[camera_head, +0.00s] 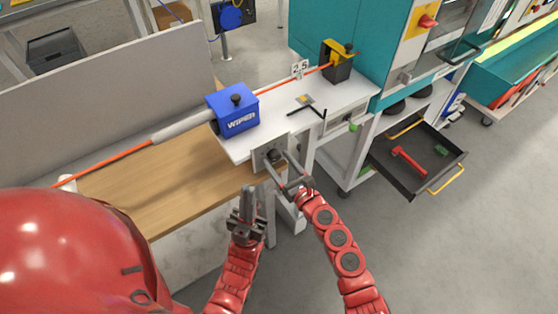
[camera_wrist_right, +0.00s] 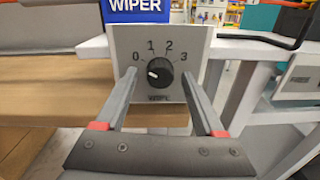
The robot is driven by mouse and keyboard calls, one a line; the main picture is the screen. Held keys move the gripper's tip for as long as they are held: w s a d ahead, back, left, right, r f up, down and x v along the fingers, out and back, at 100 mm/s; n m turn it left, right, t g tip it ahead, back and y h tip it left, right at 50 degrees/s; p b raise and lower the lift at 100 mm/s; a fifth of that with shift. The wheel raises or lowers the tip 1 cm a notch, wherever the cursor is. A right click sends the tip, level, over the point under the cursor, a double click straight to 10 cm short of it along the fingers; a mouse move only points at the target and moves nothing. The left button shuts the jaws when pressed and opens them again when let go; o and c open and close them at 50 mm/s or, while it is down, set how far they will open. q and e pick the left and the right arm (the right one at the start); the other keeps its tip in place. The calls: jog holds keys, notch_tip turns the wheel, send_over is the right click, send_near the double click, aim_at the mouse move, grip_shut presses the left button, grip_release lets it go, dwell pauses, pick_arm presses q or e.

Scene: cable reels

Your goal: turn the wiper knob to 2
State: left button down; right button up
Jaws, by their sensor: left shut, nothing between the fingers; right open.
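The wiper knob (camera_wrist_right: 160,73) is a round black dial on a white panel (camera_wrist_right: 120,50), with 0, 1, 2 and 3 printed in an arc above it. Its white mark points left, on the 0 side. In the head view the knob (camera_head: 273,155) sits on the panel below the blue WIPER box (camera_head: 232,108). My right gripper (camera_wrist_right: 161,80) is open, one finger on each side of the knob, with visible gaps. It also shows in the head view (camera_head: 276,163). My left gripper (camera_head: 248,190) is shut and empty, below and left of the panel.
A wooden bench top (camera_head: 175,180) lies left of the panel. An orange cable (camera_head: 112,160) runs through the WIPER box toward a yellow and black device (camera_head: 338,62). A black hex key (camera_head: 306,107) lies on the white table. An open drawer (camera_head: 452,178) holds a red tool (camera_head: 408,160) at right.

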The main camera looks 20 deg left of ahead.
grip_shut()
dwell(0.4)
jog(key=shift+m, duration=0.3)
jog(key=m+p, duration=0.1)
jog(key=m, duration=0.2)
jog(key=shift+a+r+m, duration=0.1)
jog(key=shift+r+m, duration=0.05)
jog(key=shift+m, duration=0.15)
jog(key=m+p, duration=0.2)
jog(key=m, duration=0.2)
jog(key=m+p, duration=0.1)
jog(key=m, duration=0.2)
jog(key=shift+r, duration=0.1)
jog(key=m+p, duration=0.1)
jog(key=m, duration=0.3)
jog(key=shift+g+p, duration=0.4)
jog(key=shift+m, duration=0.3)
